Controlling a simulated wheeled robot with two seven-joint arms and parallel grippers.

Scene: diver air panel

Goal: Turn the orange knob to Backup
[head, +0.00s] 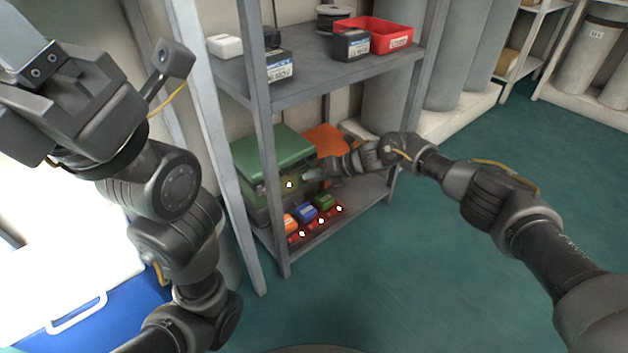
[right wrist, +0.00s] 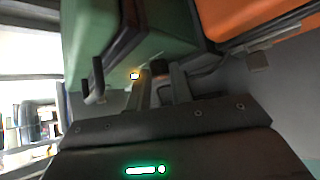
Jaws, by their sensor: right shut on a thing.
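My right gripper (head: 312,176) reaches into the lower part of the grey shelf, at the front of a green-lidded case (head: 272,150). In the right wrist view its fingers (right wrist: 161,82) are close together, with a small orange bit, seemingly the orange knob (right wrist: 160,68), between their tips. The fingers hide most of it, and its pointer and any Backup label cannot be read. A small yellowish light (head: 289,184) glows on the case front, left of the gripper; it also shows in the right wrist view (right wrist: 135,76). My left gripper (head: 45,80) is raised at the upper left, far from the case.
An orange case (head: 325,138) stands beside the green one. Small orange, blue (head: 306,211) and green blocks sit in front, with red lights along the shelf edge. A shelf post (head: 268,190) stands left of my right gripper. The floor (head: 430,270) to the right is clear.

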